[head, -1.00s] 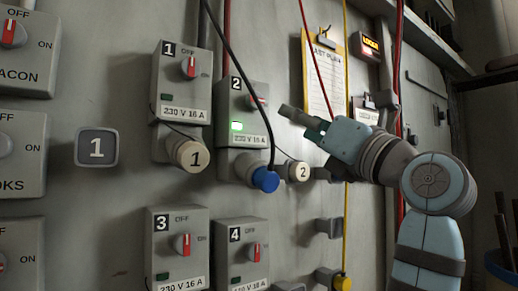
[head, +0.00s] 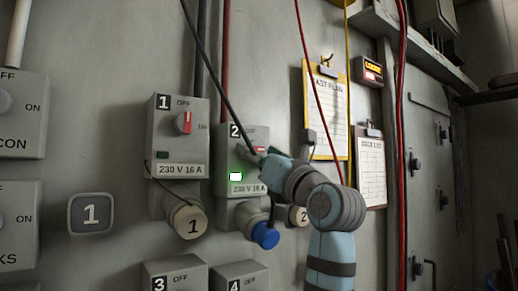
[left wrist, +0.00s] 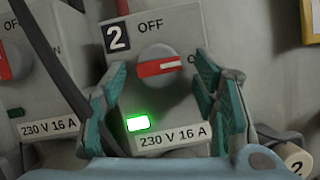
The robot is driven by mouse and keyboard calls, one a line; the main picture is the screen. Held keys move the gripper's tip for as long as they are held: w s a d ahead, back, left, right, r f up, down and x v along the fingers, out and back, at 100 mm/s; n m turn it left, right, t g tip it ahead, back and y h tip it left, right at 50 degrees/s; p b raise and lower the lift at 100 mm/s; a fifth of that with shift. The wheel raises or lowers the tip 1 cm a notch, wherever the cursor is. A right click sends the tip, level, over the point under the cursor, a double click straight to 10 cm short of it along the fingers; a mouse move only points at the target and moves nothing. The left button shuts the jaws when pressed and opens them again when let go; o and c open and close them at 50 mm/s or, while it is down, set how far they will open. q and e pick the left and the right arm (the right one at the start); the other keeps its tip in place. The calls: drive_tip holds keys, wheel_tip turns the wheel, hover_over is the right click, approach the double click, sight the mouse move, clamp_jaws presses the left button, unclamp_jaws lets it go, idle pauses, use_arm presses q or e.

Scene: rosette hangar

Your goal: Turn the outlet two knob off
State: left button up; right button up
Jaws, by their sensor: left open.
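The outlet two box (head: 222,160) is grey, with a "2" label and a lit green lamp (head: 235,177). Its knob (left wrist: 160,68) is round and grey with a red bar, which lies nearly level and points toward ON in the left wrist view. In the head view the knob is partly hidden by my gripper. My left gripper (left wrist: 162,76) is open and empty, with one teal finger on each side of the knob; I cannot tell whether they touch it. In the head view the gripper (head: 283,148) is in front of the box's right side. My right gripper is not in view.
The outlet one box (head: 160,130) stands close on the left. A dark cable (head: 215,70) passes the box's face down to a blue plug (head: 265,235). A cap marked 2 (head: 299,216) hangs below. Clipboards (head: 325,110) hang on the right.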

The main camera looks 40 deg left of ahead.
use_arm(q)
drive_tip(key=shift+s+d+r, duration=0.1)
drive_tip(key=shift+d, duration=0.05)
drive_tip(key=c, duration=1.2)
drive_tip(key=shift+o, duration=0.2)
drive_tip(key=shift+r+n+g+p, duration=0.15)
drive_tip(key=shift+n+g+p, duration=0.35)
drive_tip(key=shift+n+p, duration=0.65)
drive_tip(key=n+g+p, duration=0.2)
drive_tip(key=n+p, duration=0.1)
drive_tip(key=n+g+p, duration=0.2)
drive_tip(key=n, duration=0.2)
drive_tip(key=w+n+g+p, duration=0.1)
drive_tip(key=n+p, duration=0.2)
drive_tip(key=n, duration=0.1)
drive_tip(key=shift+d+r+n+g+y+p, duration=0.1)
drive_tip(key=shift+r+n+g+y+p, duration=0.1)
drive_tip(key=shift+n+g+y+p, duration=0.15)
drive_tip(key=shift+n+g+p, duration=0.6)
drive_tip(key=shift+n+g, duration=0.05)
drive_tip(key=shift+n, duration=0.45)
drive_tip(key=shift+w+n+g+h, duration=0.1)
drive_tip(key=shift+n+g+h, duration=0.4)
drive_tip(key=shift+n, duration=0.6)
drive_tip(key=n+h, duration=0.1)
drive_tip(key=n, duration=0.4)
drive_tip(key=shift+r+g+h, duration=0.1)
drive_tip(key=shift+g+h, duration=0.2)
drive_tip(key=shift+h, duration=0.05)
drive_tip(key=shift+n, duration=0.3)
